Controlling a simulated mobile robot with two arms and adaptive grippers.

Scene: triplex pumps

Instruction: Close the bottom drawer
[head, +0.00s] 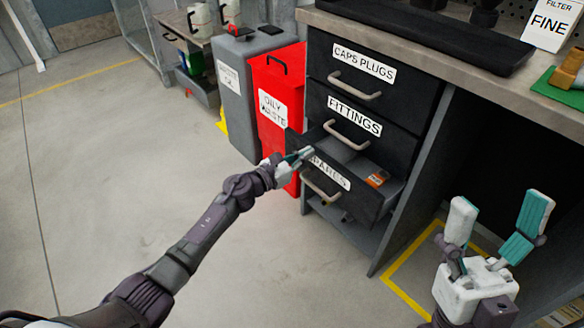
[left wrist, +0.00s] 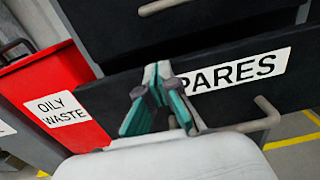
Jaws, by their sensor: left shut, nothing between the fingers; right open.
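The bottom drawer (head: 325,185) is dark, with a grey handle and a label partly hidden by my gripper, and it stands pulled open. A small orange box (head: 377,178) lies inside it. In the left wrist view the drawer front (left wrist: 110,98) fills the middle, its label reading "PARES" beside my fingers. My left gripper (head: 305,153) is shut and empty at the upper left part of the drawer front; I cannot tell whether it touches. It also shows in the left wrist view (left wrist: 157,72). My right gripper (head: 500,225) is open and empty at the lower right.
The closed drawers marked caps plugs (head: 330,62) and fittings (head: 325,108) are above. A red oily waste bin (head: 282,75) and a grey bin (head: 235,100) stand to the left. The bench top (head: 400,32) overhangs. The floor at left is clear.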

